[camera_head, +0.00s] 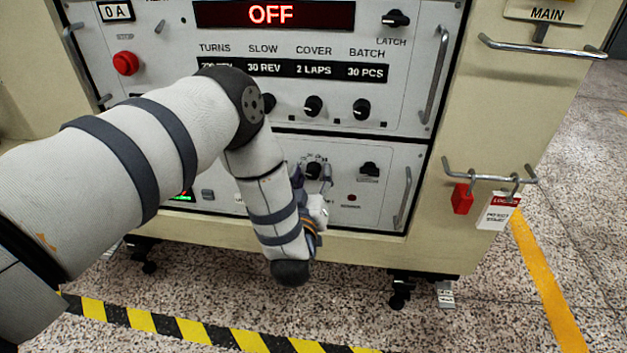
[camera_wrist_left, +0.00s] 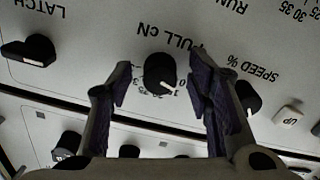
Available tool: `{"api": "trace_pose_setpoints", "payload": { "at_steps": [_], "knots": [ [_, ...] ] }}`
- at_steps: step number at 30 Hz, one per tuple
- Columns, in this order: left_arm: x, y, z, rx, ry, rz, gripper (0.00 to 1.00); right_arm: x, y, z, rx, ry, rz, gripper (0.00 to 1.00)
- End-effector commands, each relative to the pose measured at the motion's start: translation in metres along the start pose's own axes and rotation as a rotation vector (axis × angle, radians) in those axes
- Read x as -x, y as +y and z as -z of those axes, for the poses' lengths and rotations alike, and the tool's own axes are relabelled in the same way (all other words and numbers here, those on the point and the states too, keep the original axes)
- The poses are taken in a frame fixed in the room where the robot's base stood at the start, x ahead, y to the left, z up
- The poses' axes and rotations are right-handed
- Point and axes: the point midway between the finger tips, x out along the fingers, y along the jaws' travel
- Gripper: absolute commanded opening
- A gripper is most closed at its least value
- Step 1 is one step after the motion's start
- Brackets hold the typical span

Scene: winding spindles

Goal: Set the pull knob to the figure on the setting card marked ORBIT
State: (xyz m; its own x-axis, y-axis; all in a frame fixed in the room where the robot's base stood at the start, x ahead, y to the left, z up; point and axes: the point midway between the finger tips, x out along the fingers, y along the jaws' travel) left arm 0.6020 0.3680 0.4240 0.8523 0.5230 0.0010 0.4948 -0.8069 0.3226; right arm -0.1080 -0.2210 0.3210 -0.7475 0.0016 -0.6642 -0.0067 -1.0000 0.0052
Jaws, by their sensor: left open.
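The pull knob (camera_wrist_left: 160,73) is black with a white pointer, under an upside-down PULL cN label in the left wrist view. Its pointer is toward the lower right there, near the 10 end of the scale; part of the scale is hidden. It also shows small on the lower panel in the head view (camera_head: 313,169). My left gripper (camera_wrist_left: 160,64) is open, with one finger on each side of the knob; I see gaps between fingers and knob. In the head view the left gripper (camera_head: 312,177) is at the lower panel. No card marked ORBIT is in view.
Beside the pull knob are a LATCH knob (camera_wrist_left: 28,50), a SPEED knob (camera_wrist_left: 247,97) and an UP button (camera_wrist_left: 288,113). A red STOP button (camera_head: 125,63) and handles (camera_head: 404,197) stick out.

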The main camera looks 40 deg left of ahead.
Motion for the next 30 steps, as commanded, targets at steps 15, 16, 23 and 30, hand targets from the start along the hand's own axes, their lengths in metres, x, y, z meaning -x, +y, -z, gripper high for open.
{"api": "trace_pose_setpoints", "payload": {
  "at_steps": [15, 16, 23, 30],
  "knots": [
    [0.001, 0.0, 0.0, -0.002, -0.001, 0.0, 0.0, 0.0, 0.0, 0.0, -0.001, 0.001, 0.0, 0.27],
    [0.001, 0.0, 0.0, -0.004, -0.001, 0.0, 0.0, 0.001, 0.0, -0.001, -0.001, 0.001, 0.0, 0.27],
    [0.001, 0.002, 0.001, -0.07, -0.002, -0.003, 0.0, 0.005, 0.0, -0.002, -0.002, 0.013, 0.001, 0.27],
    [0.002, 0.002, 0.002, -0.249, -0.003, -0.004, 0.0, 0.016, -0.001, -0.006, -0.005, 0.04, 0.002, 0.27]
  ]
}}
